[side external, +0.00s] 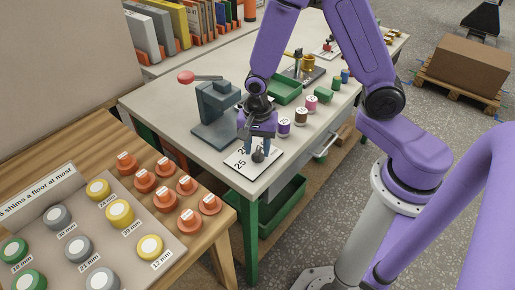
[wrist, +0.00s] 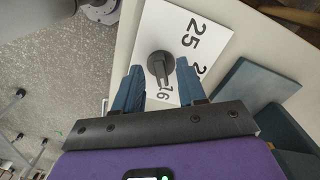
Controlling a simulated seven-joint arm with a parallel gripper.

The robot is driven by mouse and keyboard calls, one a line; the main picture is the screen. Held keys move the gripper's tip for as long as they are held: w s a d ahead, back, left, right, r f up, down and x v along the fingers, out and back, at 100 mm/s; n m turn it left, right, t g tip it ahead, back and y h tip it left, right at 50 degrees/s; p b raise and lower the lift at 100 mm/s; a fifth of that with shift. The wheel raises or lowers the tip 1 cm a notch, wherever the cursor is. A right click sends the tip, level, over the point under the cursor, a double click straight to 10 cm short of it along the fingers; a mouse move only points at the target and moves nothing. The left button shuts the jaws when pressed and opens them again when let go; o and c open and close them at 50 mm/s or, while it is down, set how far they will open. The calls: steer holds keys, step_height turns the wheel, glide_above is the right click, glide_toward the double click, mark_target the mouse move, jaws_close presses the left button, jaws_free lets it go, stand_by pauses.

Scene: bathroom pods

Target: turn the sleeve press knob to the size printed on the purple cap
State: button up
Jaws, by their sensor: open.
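The knob (wrist: 160,66) is dark grey and round with a narrow bar. It sits on a white dial plate (wrist: 152,25) printed with 25, 16 and a partly hidden number starting with 2. In the wrist view its bar runs down toward the 16. The knob also shows in the side view (side external: 258,156), on the table's near corner. My gripper (wrist: 157,76) is open, its blue fingers on either side of the knob; I cannot tell whether they touch it. The purple cap (side external: 284,127) stands right of my gripper; its print is too small to read. The dark teal press (side external: 217,110) stands behind the plate.
A row of capped spools, brown (side external: 301,116), pink (side external: 312,103) and others, runs back along the table edge. A green tray (side external: 284,90) lies behind my gripper. The press lever ends in a red ball (side external: 186,77). Orange pieces (side external: 166,199) stand on the wooden table.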

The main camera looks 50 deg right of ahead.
steer(key=shift+f, duration=0.6)
steer(key=shift+c, duration=0.3)
jaws_close()
